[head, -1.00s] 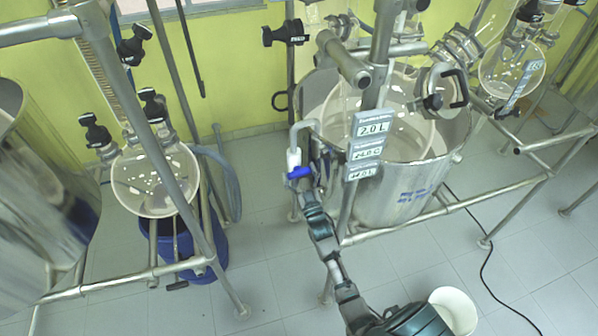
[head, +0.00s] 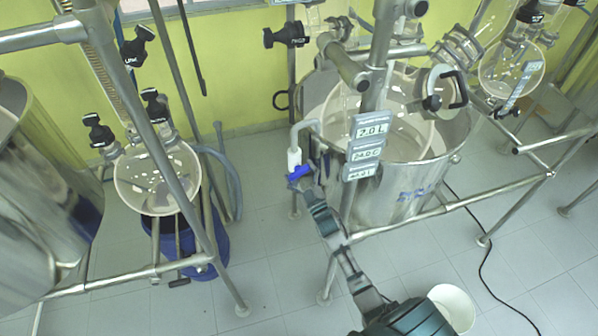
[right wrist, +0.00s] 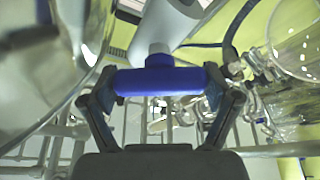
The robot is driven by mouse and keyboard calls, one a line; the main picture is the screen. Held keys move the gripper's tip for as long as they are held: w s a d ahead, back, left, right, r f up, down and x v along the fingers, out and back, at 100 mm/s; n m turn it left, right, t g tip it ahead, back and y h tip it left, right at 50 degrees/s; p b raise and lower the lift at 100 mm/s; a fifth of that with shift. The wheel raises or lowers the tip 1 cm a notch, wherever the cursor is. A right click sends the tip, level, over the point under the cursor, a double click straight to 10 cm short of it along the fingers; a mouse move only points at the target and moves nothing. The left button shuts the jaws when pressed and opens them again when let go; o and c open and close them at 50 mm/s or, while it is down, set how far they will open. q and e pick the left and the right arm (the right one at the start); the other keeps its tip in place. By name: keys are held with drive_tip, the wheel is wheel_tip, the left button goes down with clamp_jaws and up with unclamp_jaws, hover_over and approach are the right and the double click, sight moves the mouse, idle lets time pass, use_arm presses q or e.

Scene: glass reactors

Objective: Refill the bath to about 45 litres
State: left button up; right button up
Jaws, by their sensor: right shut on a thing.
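The bath is the large steel pot (head: 395,207) right of centre in the head view, with a round glass reactor vessel (head: 411,132) inside it. A pipe with a white fitting (head: 294,157) and a blue valve handle (head: 299,173) stands at the bath's left side. My right gripper (head: 304,179) is at this handle. In the right wrist view the handle (right wrist: 160,81) lies crosswise between the fingertips of the gripper (right wrist: 162,87), which is shut on it. A tag (head: 374,130) reads 2.0 L; below it, one reads about 24.0 C. The lowest litre tag (head: 360,173) is hard to read. My left gripper is out of view.
Metal frame rails (head: 455,206) run round the bath. A second glass vessel (head: 157,180) over a blue container (head: 190,240) stands at left. A white bucket (head: 452,306) and a black cable (head: 487,265) are on the floor at lower right.

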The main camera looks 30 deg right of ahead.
sight(301, 176)
drive_tip(key=o, duration=0.9)
drive_tip(key=v, duration=0.7)
drive_tip(key=shift+s+f, duration=0.2)
